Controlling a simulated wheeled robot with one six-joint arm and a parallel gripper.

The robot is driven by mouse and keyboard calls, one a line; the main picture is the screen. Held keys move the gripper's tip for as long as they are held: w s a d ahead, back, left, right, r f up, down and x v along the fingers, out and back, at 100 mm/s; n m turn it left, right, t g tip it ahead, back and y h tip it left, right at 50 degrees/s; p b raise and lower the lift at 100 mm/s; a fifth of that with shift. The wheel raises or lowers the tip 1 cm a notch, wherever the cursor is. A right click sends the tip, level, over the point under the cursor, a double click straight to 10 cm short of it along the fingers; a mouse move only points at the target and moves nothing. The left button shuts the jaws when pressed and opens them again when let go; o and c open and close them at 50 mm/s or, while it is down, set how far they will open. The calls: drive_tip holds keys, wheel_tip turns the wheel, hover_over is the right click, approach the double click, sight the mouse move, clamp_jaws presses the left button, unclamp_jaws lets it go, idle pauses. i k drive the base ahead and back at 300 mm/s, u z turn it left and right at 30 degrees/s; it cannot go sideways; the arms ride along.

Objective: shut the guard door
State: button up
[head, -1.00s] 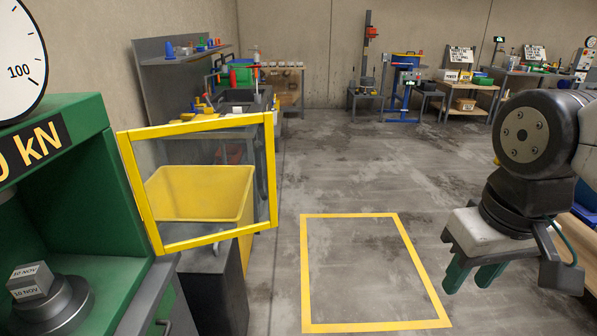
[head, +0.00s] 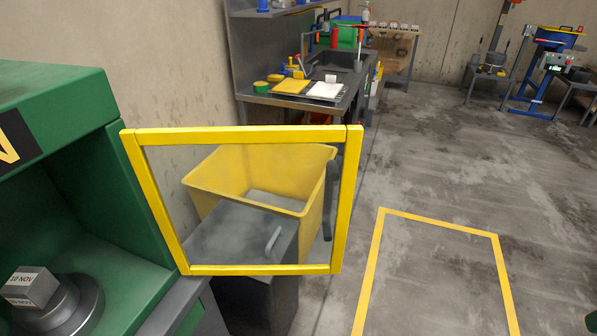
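The guard door (head: 345,200) is a clear pane in a yellow frame, at centre left in the head view. It stands open, swung out from the front of the green testing machine (head: 140,190). Its left edge is by the machine, and its right edge stands free over the floor. A dark upright bar (head: 330,200) shows beside the free edge; I cannot tell if it is the door's handle. Inside the machine a grey cube labelled 10 NOV (head: 30,287) sits on a round platen (head: 85,305).
Behind the pane stand a yellow bin (head: 265,180) and a dark grey box with a handle (head: 235,240). A bench with a sink (head: 335,75) is beyond. A yellow floor outline (head: 440,218) lies right of the door, with clear concrete around it.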

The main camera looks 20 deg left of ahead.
sight(133, 140)
drive_tip(key=i, duration=3.95)
drive_tip(key=u, duration=4.95)
